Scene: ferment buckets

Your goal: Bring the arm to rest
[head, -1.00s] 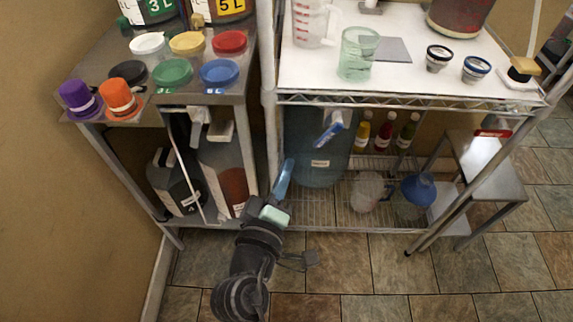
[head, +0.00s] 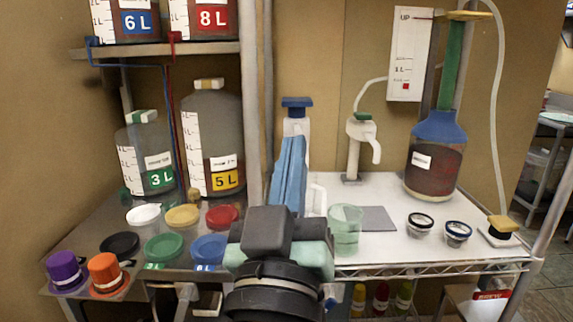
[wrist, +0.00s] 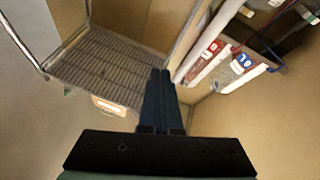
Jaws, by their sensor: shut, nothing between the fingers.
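My gripper (head: 290,165) is raised in front of the two tables in the head view, its blue fingers pointing up. In the wrist view its dark fingers (wrist: 161,95) lie side by side, shut with nothing between them. It hides part of the white table and whatever stands right behind it. My arm comes up from the bottom middle of the head view.
A steel table (head: 90,240) at left holds coloured lids and the 3 L (head: 147,155) and 5 L (head: 212,140) jugs. The white table (head: 385,240) at right holds a green beaker (head: 345,228), small jars and a dark red carboy (head: 436,160). A shelf (head: 160,52) holds more buckets.

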